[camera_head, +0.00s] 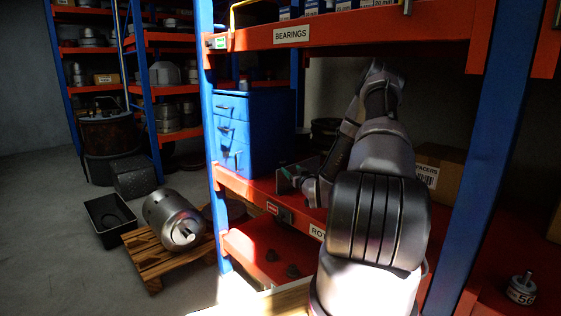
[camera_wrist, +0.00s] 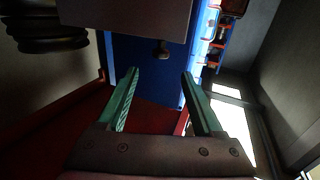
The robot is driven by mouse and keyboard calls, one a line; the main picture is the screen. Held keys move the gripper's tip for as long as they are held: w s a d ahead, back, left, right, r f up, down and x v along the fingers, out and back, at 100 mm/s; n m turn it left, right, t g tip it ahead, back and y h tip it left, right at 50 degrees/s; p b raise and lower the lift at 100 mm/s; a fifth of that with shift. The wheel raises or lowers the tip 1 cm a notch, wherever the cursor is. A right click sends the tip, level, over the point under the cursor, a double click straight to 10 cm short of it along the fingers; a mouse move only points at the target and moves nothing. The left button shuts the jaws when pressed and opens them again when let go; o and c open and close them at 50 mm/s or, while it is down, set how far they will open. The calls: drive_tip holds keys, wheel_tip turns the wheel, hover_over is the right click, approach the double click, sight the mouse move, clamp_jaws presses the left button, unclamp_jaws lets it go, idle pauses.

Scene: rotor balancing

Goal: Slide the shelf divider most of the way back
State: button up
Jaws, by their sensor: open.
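The shelf divider (camera_wrist: 125,18) is a dark grey-brown plate at the top of the wrist view. A small dark knob (camera_wrist: 161,50) sticks out at its lower edge. My gripper (camera_wrist: 160,75) is open, with two green fingers apart and nothing between them. The knob lies just beyond the fingertips, roughly centred between them, and I see no contact. In the head view my gripper (camera_head: 294,175) is over the red middle shelf (camera_head: 240,186), to the right of the blue drawer cabinet. There the divider is hard to make out behind the gripper and arm.
The blue drawer cabinet (camera_head: 246,130) stands close on the left of my gripper. A cardboard box (camera_head: 443,168) and dark round parts (camera_head: 325,130) sit on the same shelf. Blue uprights (camera_head: 490,150) and the upper shelf beam (camera_head: 345,28) frame the opening.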

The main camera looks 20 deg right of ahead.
sight(284, 162)
drive_tip(key=w, duration=1)
drive_tip(key=shift+w+d, duration=0.2)
drive_tip(key=shift+c, duration=0.2)
clamp_jaws()
drive_tip(key=shift+r, duration=0.1)
idle(0.8)
